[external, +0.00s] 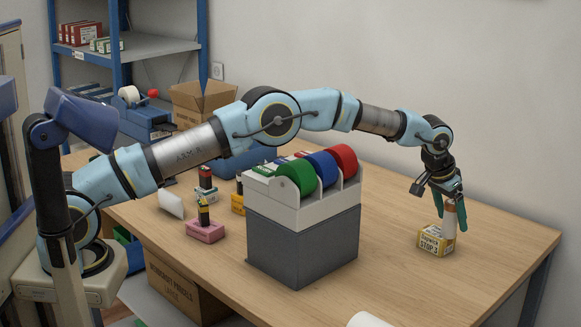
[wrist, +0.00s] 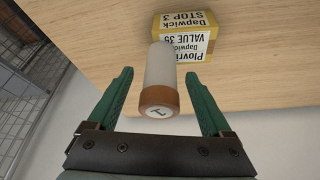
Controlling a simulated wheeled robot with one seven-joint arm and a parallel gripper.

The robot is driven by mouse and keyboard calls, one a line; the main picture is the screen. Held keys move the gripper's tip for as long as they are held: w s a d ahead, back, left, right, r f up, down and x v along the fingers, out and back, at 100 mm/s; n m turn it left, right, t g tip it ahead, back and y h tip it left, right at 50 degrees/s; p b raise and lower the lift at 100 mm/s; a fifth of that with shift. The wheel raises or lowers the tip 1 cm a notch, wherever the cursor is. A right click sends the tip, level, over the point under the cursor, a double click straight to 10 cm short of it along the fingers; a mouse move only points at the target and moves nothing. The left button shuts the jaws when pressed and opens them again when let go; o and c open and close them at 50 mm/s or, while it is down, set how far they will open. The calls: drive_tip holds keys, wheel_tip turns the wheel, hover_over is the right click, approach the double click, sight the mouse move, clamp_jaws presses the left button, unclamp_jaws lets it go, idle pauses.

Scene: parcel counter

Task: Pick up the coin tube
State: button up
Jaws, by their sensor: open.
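The coin tube, a pale cylinder with a copper-brown end cap marked with a dark symbol, shows in the wrist view (wrist: 160,85) and the external view (external: 449,222). It stands upright at a yellow labelled box (external: 433,241), which also shows in the wrist view (wrist: 188,32). I cannot tell whether the tube rests on the box or just beside it. My gripper (wrist: 158,76) is open, its two green fingers on either side of the tube with visible gaps. In the external view my gripper (external: 450,218) points down over the tube, which partly hides behind a finger.
A grey and white dispenser with green, blue and red rolls (external: 312,175) stands mid-table. A pink box (external: 205,231), a white card (external: 171,204) and a cardboard box (external: 202,101) are further left. A white roll (external: 369,320) lies at the front edge. The table around the yellow box is clear.

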drive_tip(key=shift+c, duration=0.2)
clamp_jaws()
idle(0.5)
